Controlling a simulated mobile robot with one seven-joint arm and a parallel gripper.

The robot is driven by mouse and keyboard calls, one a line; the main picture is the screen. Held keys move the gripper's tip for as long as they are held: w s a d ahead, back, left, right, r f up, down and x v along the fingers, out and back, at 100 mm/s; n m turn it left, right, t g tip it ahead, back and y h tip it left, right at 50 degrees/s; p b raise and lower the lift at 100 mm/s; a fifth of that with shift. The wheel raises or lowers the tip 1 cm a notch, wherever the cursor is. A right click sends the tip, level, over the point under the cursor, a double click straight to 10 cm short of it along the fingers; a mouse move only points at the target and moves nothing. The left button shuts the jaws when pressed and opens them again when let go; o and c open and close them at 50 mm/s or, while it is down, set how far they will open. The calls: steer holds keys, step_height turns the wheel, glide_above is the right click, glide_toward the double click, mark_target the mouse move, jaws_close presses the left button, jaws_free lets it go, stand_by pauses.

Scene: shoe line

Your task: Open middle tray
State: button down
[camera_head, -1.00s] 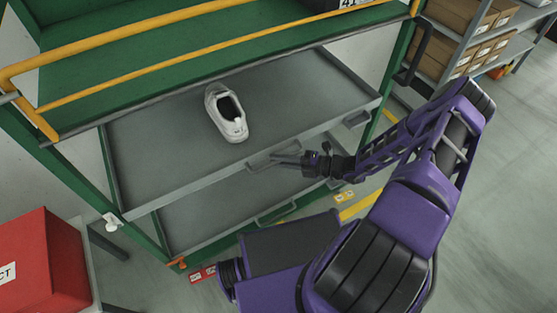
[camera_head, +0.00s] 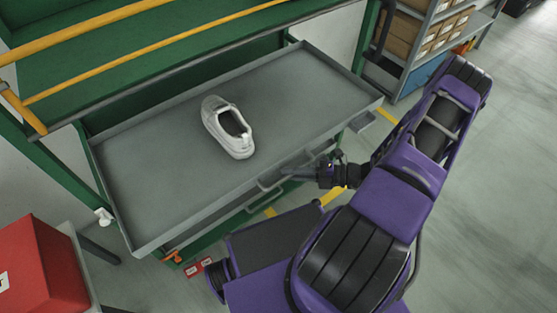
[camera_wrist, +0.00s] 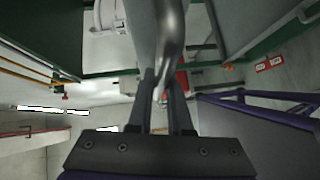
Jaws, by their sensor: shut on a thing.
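The grey middle tray (camera_head: 160,165) is pulled out from the green rack toward me. A white shoe (camera_head: 229,127) lies on it. The tray's handle (camera_head: 268,183) is on its front edge. My gripper (camera_head: 288,171) is at the handle's right part and shut on it. In the wrist view my gripper's fingers (camera_wrist: 160,90) close on the grey handle bar (camera_wrist: 170,35), which runs up the picture. The exact contact is partly hidden by the fingers.
The green rack (camera_head: 50,75) has yellow rails (camera_head: 120,65) above the tray. A lower tray is mostly hidden below. A red box (camera_head: 40,268) stands at the lower left. Shelves with cartons (camera_head: 425,35) stand at the upper right. The floor (camera_head: 490,180) at right is clear.

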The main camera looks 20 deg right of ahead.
steer(key=s+d, duration=0.2)
steer(key=s, duration=0.6)
steer(key=shift+s+d, duration=0.2)
steer(key=shift+s, duration=0.2)
steer(key=c, duration=0.8)
jaws_free()
steer(key=shift+c, duration=0.2)
steer(key=b+v, duration=0.2)
steer(key=v, duration=1.5)
steer(key=shift+d, duration=0.2)
